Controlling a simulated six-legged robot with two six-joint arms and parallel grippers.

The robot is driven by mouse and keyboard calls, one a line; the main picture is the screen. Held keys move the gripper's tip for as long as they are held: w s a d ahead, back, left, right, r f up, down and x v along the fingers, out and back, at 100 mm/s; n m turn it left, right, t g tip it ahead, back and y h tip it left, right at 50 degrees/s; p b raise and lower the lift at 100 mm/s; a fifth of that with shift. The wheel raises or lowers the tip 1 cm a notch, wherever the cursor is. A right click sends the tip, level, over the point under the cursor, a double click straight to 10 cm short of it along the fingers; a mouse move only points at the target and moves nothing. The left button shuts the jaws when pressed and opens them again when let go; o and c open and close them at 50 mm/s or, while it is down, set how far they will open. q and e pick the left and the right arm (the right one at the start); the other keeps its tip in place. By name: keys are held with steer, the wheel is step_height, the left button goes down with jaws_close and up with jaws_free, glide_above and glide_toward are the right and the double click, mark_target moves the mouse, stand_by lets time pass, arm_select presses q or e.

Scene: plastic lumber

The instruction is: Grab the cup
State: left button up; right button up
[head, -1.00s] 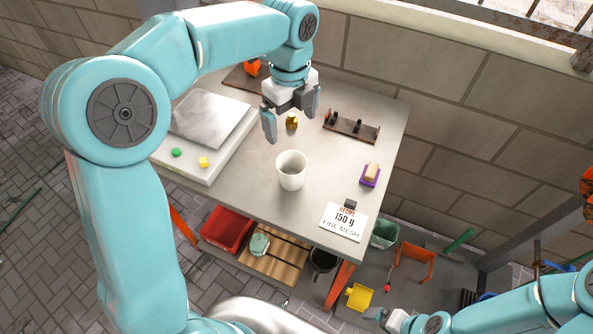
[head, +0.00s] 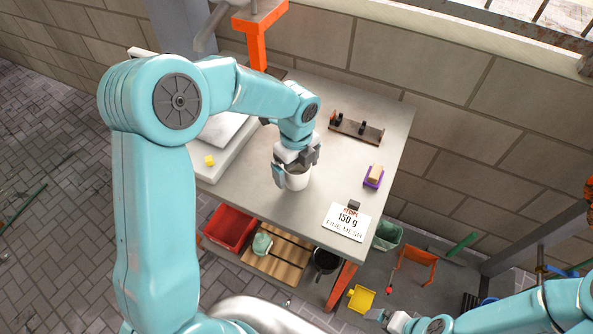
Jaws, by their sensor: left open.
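The white cup (head: 297,181) stands upright on the grey table (head: 258,208), near its middle. My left gripper (head: 295,174) is open and right at the cup, with its fingers at the rim. The gripper covers the cup's far side and much of its opening. Whether the fingers touch the cup, I cannot tell. My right gripper (head: 386,317) is low at the bottom right, away from the table top, and its jaws are too small to read.
A recipe card (head: 347,221) stands at the table's front right corner. A purple holder (head: 373,178) with a tan block and a dark rack (head: 356,130) lie to the right. An orange post (head: 257,45) rises behind.

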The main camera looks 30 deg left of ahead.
arm_select(q)
steer(key=shift+s+f, duration=0.15)
steer(key=shift+f, duration=0.1)
steer(key=shift+c, duration=1.2)
steer(key=shift+f, duration=0.1)
steer(key=c, duration=0.5)
steer(key=shift+c, duration=1.2)
